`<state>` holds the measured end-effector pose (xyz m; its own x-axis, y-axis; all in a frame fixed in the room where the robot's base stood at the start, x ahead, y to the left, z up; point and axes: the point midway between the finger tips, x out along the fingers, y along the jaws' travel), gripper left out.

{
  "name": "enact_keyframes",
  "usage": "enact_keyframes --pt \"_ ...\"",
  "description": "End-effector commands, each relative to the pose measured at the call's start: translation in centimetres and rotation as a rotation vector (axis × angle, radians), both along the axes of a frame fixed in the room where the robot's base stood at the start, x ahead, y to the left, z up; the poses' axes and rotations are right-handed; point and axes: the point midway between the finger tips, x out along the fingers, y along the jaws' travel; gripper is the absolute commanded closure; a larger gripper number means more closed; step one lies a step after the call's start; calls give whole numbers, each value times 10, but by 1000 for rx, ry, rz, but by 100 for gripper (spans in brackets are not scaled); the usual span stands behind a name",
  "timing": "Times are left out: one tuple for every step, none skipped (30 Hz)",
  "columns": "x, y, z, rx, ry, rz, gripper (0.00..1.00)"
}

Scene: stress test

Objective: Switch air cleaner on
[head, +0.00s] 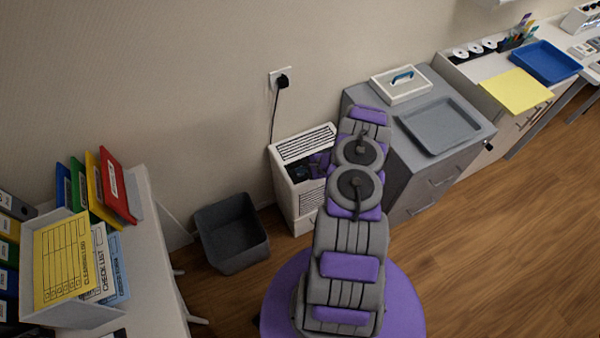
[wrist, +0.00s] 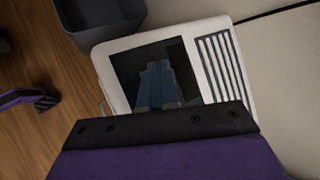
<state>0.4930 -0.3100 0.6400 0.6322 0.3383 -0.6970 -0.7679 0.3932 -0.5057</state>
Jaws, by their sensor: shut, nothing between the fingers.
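The air cleaner (head: 291,196) is a white upright box with slatted vents on top, standing on the floor against the wall. Its top also shows in the wrist view (wrist: 122,44), with a dark panel (wrist: 126,62) beside a slatted vent (wrist: 222,62). My gripper (wrist: 157,66) is shut and empty, over the dark panel. I cannot tell whether its tips touch the panel. In the head view my arm covers the right part of the air cleaner, and my gripper is mostly hidden. No button or lit indicator is clear.
A grey bin (head: 232,235) stands left of the air cleaner. A grey cabinet (head: 425,190) with a tray (head: 440,125) stands close on the right. A plug (head: 282,82) sits in the wall socket above. A white desk (head: 150,250) with folders is at left. Wooden floor is free at right.

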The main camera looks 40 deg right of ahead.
Motion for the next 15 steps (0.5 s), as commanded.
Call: enact_keyframes --pt "0 0 -1 0 0 0 100" --pt "0 0 -1 0 0 0 100" --pt "0 0 -1 0 0 0 100" --pt "0 0 -2 0 0 0 100" --pt "0 0 -2 0 0 0 100" --pt "0 0 -2 0 0 0 100" --pt "0 0 -2 0 0 0 100" --pt "0 0 -2 0 0 0 100" --pt "0 0 -2 0 0 0 100" --pt "0 0 -1 0 0 0 100" --pt "0 0 -1 0 0 0 100" --pt "0 0 1 -1 0 1 100" --pt "0 0 2 -1 0 1 100" --pt "0 0 3 -1 0 1 100" --pt "1 0 5 0 0 2 100"
